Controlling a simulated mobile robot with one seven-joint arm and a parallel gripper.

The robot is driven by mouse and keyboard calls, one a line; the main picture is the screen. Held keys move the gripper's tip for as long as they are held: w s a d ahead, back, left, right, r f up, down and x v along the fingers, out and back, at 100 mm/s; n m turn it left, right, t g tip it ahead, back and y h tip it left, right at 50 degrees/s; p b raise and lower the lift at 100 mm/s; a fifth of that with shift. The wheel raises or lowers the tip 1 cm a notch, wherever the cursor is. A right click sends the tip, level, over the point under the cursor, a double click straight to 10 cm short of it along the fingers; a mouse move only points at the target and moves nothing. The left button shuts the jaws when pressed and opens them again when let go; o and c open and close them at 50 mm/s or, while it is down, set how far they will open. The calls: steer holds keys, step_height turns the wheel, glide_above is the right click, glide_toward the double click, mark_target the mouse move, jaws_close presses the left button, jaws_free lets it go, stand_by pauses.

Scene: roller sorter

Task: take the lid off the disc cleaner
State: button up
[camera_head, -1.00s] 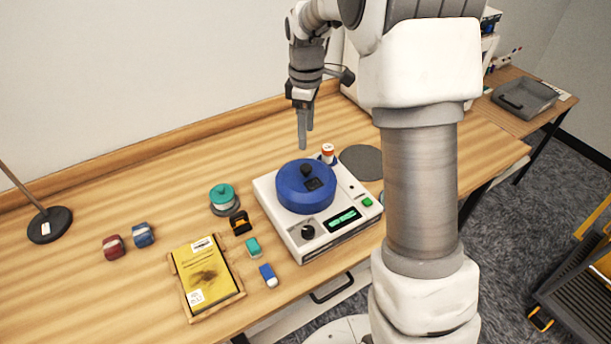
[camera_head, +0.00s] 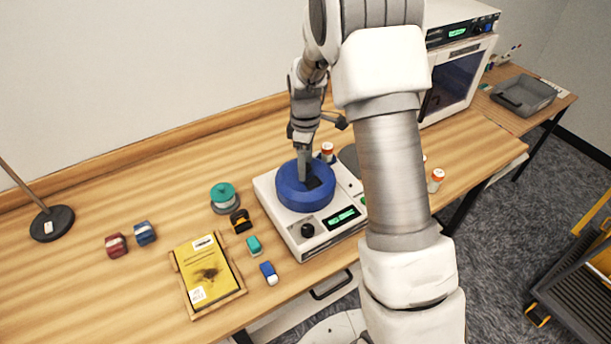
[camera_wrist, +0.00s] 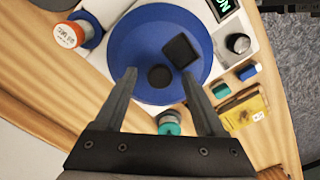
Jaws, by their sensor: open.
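The disc cleaner (camera_head: 289,237) is a white box with a green display on the bench. Its round blue lid (camera_head: 291,201) is seated on top; in the wrist view the lid (camera_wrist: 125,42) fills the upper middle. A black round knob (camera_wrist: 160,76) stands on the lid beside a dark square patch (camera_wrist: 180,51). My gripper (camera_head: 304,178) is over the lid, fingers pointing down. In the wrist view my open gripper (camera_wrist: 160,75) has one finger on each side of the knob, with gaps between. The knob is hidden by the fingers in the head view.
An orange-capped jar (camera_head: 327,151) stands close behind the cleaner, near my fingers. A teal spool (camera_head: 223,196), small coloured blocks and a yellow booklet (camera_head: 206,272) in a wooden tray lie to the left. A grey round mat (camera_head: 348,157) lies at the right, partly behind my arm.

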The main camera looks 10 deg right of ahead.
jaws_close()
stand_by(1.3)
